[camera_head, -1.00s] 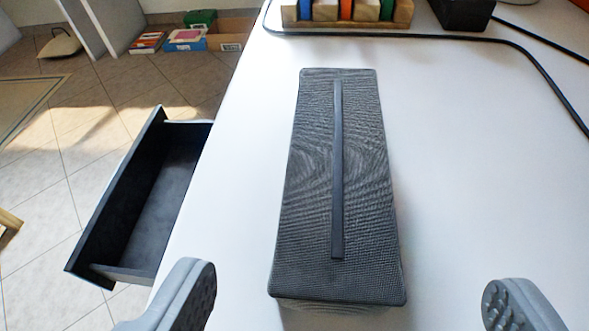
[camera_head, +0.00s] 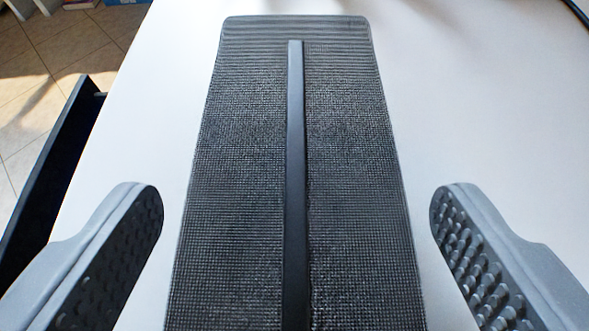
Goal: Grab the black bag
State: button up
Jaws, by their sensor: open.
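The black bag (camera_head: 345,150) is a long, dark, woven-textured block with a smooth raised strip (camera_head: 295,180) down its middle. It lies lengthwise on the white table, and its near end runs out of the bottom of the picture. My gripper (camera_head: 296,205) is open, with one grey finger to the left of the bag and one to the right. A visible gap separates each fingertip from the bag's sides in the picture. Nothing is between the fingers except the bag.
The white table top (camera_head: 490,110) is clear to the right of the bag and in a strip at its left. A dark open drawer (camera_head: 50,180) juts out beyond the table's left edge, above a tiled floor (camera_head: 50,50). A cable (camera_head: 579,12) shows at the top right.

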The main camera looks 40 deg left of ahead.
jog(key=shift+c, duration=0.3)
jog(key=c, duration=1.2)
